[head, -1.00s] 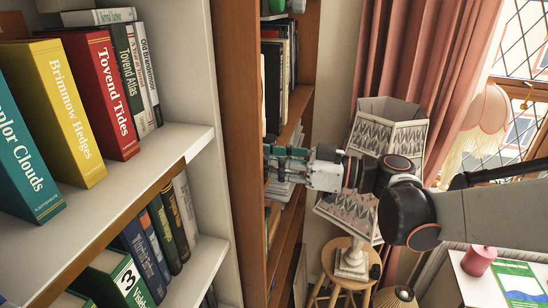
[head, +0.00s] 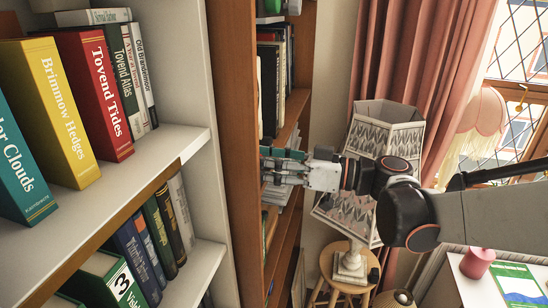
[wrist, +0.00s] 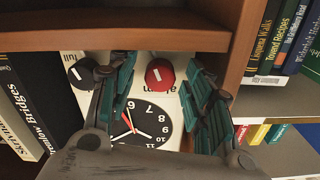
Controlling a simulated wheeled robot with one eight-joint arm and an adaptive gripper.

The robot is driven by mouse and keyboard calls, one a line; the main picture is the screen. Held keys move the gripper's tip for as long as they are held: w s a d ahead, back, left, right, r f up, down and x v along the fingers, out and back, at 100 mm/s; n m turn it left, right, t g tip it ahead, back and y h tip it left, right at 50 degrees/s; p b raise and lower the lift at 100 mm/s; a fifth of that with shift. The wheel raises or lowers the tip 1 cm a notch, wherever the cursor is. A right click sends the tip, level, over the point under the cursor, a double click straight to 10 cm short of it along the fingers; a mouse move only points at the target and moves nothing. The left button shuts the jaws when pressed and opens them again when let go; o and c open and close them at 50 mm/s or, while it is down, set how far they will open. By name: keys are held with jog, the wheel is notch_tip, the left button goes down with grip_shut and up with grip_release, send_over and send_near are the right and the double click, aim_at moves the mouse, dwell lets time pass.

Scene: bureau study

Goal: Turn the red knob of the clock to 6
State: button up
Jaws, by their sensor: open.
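The clock (wrist: 140,122) shows in the wrist view as a pale panel with a round black dial and white and red hands, set inside a shelf. Its red knob (wrist: 159,72) sits above the dial, with a white pointer mark running roughly up and down. A black knob (wrist: 80,72) with a white mark is to its left. My gripper (wrist: 162,70) is open, with one teal finger on each side of the red knob; I cannot tell whether either touches it. The fingers and palm hide part of the panel. In the head view my gripper (head: 270,164) reaches into the brown bookcase; the clock is hidden there.
A shelf board (wrist: 120,30) runs just above the knobs. Dark books (wrist: 22,110) stand left of the clock, and an upright divider (wrist: 243,50) is to the right.

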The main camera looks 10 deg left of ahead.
jog(key=s+d, duration=0.1)
jog(key=d, duration=1.1)
